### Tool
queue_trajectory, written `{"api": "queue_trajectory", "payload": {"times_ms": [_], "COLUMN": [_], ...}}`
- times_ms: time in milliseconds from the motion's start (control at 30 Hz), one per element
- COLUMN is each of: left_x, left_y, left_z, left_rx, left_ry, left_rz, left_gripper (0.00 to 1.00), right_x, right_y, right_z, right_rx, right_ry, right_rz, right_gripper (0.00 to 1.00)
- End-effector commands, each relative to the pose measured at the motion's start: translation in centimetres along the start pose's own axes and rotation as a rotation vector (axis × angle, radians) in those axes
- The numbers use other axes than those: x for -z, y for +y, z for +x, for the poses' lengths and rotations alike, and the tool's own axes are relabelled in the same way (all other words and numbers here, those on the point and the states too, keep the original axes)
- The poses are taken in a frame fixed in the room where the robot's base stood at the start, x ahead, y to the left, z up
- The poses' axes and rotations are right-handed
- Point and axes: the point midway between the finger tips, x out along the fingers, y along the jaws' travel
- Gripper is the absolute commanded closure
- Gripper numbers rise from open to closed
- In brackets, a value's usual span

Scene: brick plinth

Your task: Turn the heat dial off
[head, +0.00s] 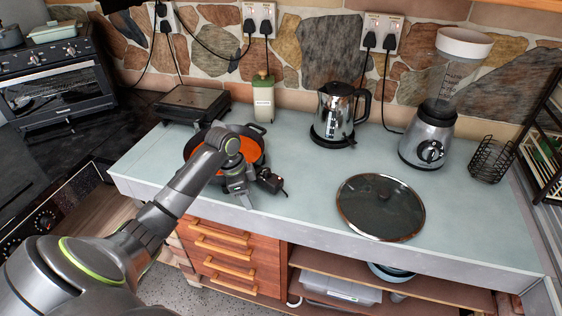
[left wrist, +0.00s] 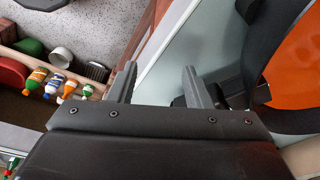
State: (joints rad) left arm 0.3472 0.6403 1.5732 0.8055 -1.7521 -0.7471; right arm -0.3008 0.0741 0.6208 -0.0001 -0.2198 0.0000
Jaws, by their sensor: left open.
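A black round electric pan (head: 188,150) with orange contents stands near the counter's front left edge, partly hidden by my left arm. A small black control block (head: 270,183) with a short lead sits at its right front side; I cannot make out the heat dial or its setting. My left gripper (head: 240,198) points down just left of the block, in front of the pan and near the counter edge. Its fingers (left wrist: 160,78) are apart with nothing between them in the left wrist view, where the pan (left wrist: 258,60) shows at right. My right gripper is not in view.
A glass lid (head: 380,207) lies on the counter at right. The counter between pan and lid is clear.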

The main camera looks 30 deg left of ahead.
Motion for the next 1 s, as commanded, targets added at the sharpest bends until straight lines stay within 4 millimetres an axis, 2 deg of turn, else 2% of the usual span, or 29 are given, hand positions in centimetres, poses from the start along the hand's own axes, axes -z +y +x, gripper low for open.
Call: {"api": "queue_trajectory", "payload": {"times_ms": [33, 167, 300, 400, 533, 633, 767, 1000], "left_x": [0.5, 1.7, 3.1, 3.8, 4.2, 4.3, 4.7, 5.5], "left_y": [-1.3, -4.0, -6.8, -8.2, -8.9, -9.1, -8.9, -8.4], "left_z": [-1.5, -5.6, -11.2, -14.9, -17.5, -17.9, -16.8, -12.0], "left_rx": [-0.002, -0.021, -0.038, -0.047, -0.054, -0.057, -0.060, -0.063], "left_ry": [0.007, 0.040, 0.097, 0.140, 0.176, 0.185, 0.187, 0.186], "left_rz": [0.022, 0.091, 0.176, 0.230, 0.272, 0.283, 0.284, 0.283], "left_gripper": [0.55, 0.55, 0.55, 0.55, 0.55, 0.55, 0.55, 0.55], "right_x": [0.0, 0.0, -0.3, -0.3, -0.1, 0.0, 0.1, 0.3], "right_y": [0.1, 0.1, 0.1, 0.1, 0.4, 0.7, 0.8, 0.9], "right_z": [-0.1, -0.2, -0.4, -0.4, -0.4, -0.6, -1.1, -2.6], "right_rx": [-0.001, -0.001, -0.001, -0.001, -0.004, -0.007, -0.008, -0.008], "right_ry": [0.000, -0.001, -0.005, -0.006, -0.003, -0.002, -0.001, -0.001], "right_rz": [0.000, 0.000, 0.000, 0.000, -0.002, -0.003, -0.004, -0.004], "right_gripper": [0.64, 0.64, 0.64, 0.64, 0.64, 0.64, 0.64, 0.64]}}
